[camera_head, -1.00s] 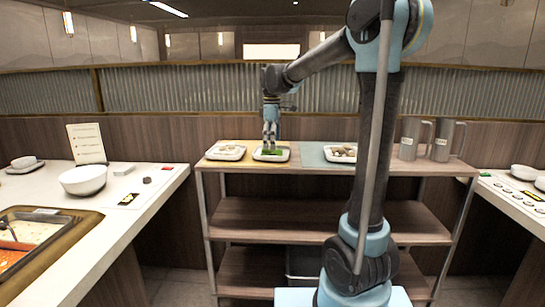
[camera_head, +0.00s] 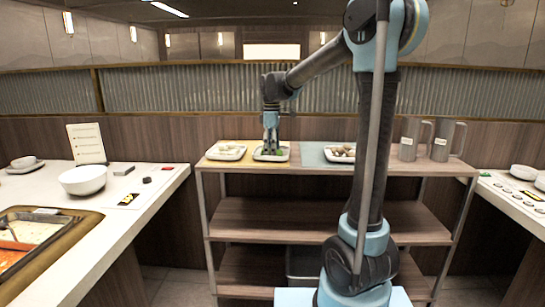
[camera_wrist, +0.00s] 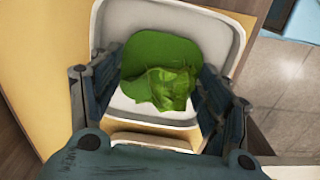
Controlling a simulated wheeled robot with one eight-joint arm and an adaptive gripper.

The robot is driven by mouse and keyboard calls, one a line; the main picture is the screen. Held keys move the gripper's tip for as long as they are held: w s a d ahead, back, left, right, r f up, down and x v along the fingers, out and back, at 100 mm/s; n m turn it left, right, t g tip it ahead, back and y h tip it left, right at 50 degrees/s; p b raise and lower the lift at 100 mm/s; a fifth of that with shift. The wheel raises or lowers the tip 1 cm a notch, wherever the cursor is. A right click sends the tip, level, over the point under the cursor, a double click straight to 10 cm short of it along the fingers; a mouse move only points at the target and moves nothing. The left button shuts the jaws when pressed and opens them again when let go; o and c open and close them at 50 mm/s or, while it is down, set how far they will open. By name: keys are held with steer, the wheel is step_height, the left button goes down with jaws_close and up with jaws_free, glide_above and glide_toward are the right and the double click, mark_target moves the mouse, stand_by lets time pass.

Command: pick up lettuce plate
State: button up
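The lettuce plate (camera_head: 284,154) is a white, rounded rectangular dish with green lettuce, on the yellow mat of the shelf's top. In the wrist view the plate (camera_wrist: 225,32) fills the middle, with the lettuce (camera_wrist: 160,70) in it. My gripper (camera_head: 271,151) points down at the plate. In the wrist view my gripper (camera_wrist: 160,72) has its two fingers spread apart, one on each side of the lettuce, over the plate's side parts. Whether the fingertips touch the plate or lettuce I cannot tell.
A white plate of pale food (camera_head: 226,152) stands close on the left. A plate of brownish round items (camera_head: 340,153) is on the blue-grey mat (camera_head: 311,154) to the right. Two grey pitchers (camera_head: 442,140) stand at the right end. Counters flank both sides.

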steer(key=shift+r, duration=0.1)
step_height(320, 180, up, 10)
stand_by(0.7)
steer(key=shift+a, duration=0.1)
